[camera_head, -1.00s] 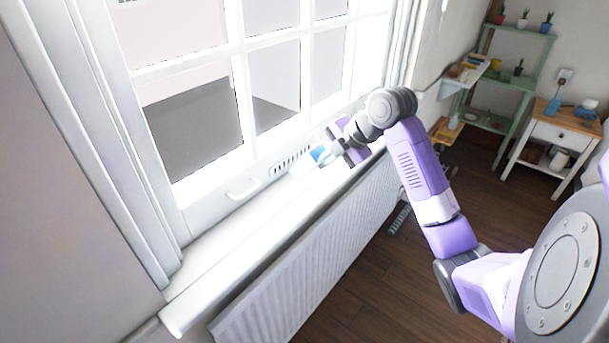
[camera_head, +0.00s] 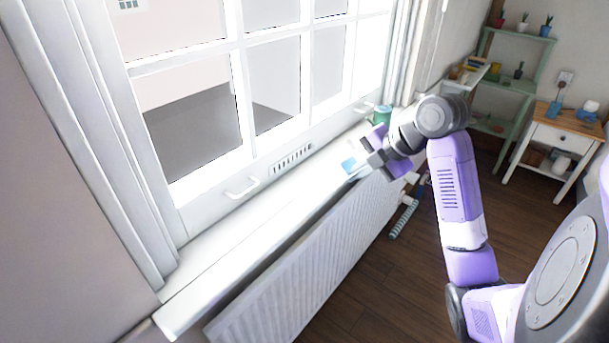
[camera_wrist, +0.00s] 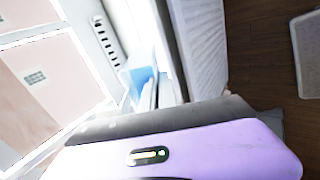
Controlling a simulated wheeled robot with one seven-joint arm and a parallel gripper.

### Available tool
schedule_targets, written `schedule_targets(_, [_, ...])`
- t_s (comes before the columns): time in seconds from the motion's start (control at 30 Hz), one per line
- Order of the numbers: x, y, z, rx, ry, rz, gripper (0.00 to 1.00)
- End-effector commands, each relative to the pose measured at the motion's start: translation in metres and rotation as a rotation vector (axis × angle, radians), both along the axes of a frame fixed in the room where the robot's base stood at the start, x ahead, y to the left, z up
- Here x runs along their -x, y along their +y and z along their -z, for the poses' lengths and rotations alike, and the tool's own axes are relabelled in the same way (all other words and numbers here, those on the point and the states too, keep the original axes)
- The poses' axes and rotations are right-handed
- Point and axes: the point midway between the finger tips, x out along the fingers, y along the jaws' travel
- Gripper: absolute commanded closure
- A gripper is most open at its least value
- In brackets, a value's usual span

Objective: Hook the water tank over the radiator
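The water tank (camera_head: 349,165) is a white thing with a blue patch. It is at the sill's front edge, above the radiator, and is partly hidden by my gripper. The tank (camera_wrist: 143,82) also shows just beyond my gripper in the wrist view. My gripper (camera_head: 369,154) appears shut on the tank, though the contact is hidden. The white ribbed radiator (camera_head: 315,250) hangs below the sill. Its side also shows in the wrist view (camera_wrist: 200,45). I cannot see any hook touching the radiator.
The white window sill (camera_head: 235,235) is mostly clear. A green pot (camera_head: 382,114) stands at its far end. A window handle (camera_head: 243,188) juts out at the left. A green shelf (camera_head: 510,85) and a small white table (camera_head: 556,135) stand at the back right. Dark floor is free between.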

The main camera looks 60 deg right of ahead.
Motion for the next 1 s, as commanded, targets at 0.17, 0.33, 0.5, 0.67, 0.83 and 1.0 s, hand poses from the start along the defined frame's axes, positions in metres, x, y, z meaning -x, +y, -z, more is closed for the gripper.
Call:
schedule_targets(0.17, [0.016,0.004,0.001,0.001,-0.001,-0.001,1.00])
schedule_targets(0.33, [0.031,0.007,0.000,-0.001,-0.001,0.002,1.00])
schedule_targets(0.5, [0.046,0.010,-0.001,0.000,-0.001,0.001,1.00])
schedule_targets(0.67, [0.061,0.014,-0.002,-0.001,0.000,0.003,1.00])
schedule_targets(0.83, [0.075,0.017,-0.002,-0.001,0.001,0.003,1.00])
schedule_targets(1.0, [0.080,0.019,-0.001,0.000,-0.001,0.000,1.00])
